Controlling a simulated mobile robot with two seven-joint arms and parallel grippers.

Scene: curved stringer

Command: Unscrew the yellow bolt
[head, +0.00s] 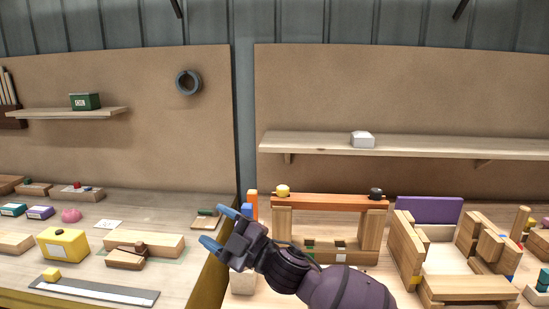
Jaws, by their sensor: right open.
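The yellow bolt (282,190) shows its round head on top of the left end of an orange-brown beam (325,202). The beam rests across two upright wooden blocks. A black bolt (376,193) sits at the beam's right end. My right gripper (219,228), with blue fingertips, is open and empty. In the picture it is left of and lower than the yellow bolt, apart from it, with its fingers pointing left. The yellow bolt's shank is hidden in the beam. My left gripper is out of view.
An orange and blue upright piece (251,203) stands just left of the beam. A wooden assembly with a purple panel (429,210) stands to the right. The left bench holds a yellow box (63,244) and several blocks. A shelf (410,146) with a white box (363,139) hangs behind.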

